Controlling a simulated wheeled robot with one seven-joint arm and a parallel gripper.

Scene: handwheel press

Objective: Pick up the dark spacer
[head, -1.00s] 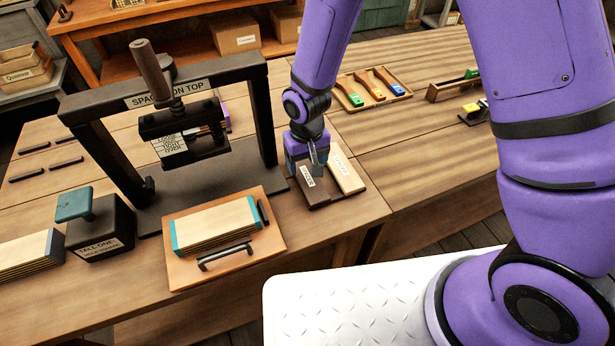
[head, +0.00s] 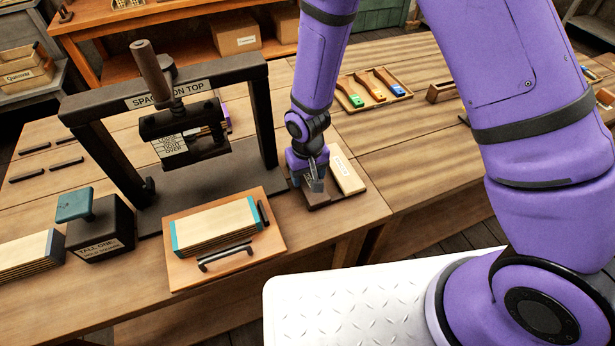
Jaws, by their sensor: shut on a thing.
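The dark spacer (head: 318,202) lies on the table to the right of the press, beside the pale spacer (head: 347,175). My gripper (head: 317,186) is down over the dark spacer and shut on it. The jaws and wrist hide much of the spacer and its label. The dark spacer still appears to be at table level; I cannot tell if it is clear of the table. The pale spacer is separate, on the right of my jaws.
The dark press (head: 265,110) with its handwheel stands left of my gripper. In front of it is an orange tray (head: 180,278) with stacked boards (head: 215,225). A teal-handled block (head: 100,240) stands further left. A tray of coloured-handled tools (head: 399,92) lies behind right.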

